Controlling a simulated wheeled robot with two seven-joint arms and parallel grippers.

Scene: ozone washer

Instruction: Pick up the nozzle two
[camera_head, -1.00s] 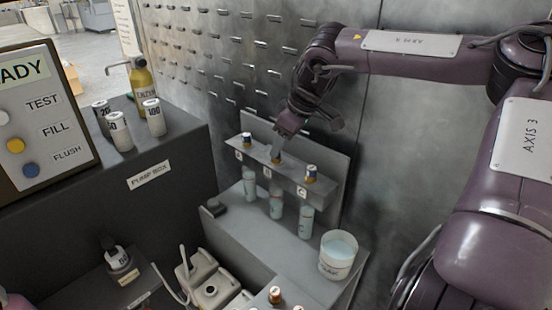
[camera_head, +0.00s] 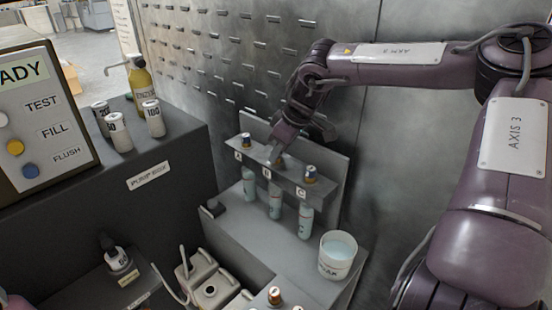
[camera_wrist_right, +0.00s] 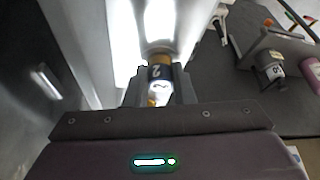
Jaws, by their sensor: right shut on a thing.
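Nozzle two, a dark-banded cap with a "2" (camera_wrist_right: 158,74) and an orange-brown edge, sits between my right gripper's fingers in the right wrist view. My right gripper (camera_head: 276,156) is shut on it at the middle position, B, of the grey rack (camera_head: 318,190). In the head view the fingers and wrist hide most of the nozzle. I cannot tell whether it still touches the rack. Similar nozzles stand in position A (camera_head: 246,140) and position C (camera_head: 311,173). My left gripper is not in view.
Pale bottles (camera_head: 275,203) hang below the rack. A white tub (camera_head: 338,254) stands on the grey ledge at right. A perforated metal wall (camera_head: 230,60) is close behind. The pump box (camera_head: 150,182) at left carries labelled cylinders (camera_head: 153,118) and a yellow bottle (camera_head: 139,82).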

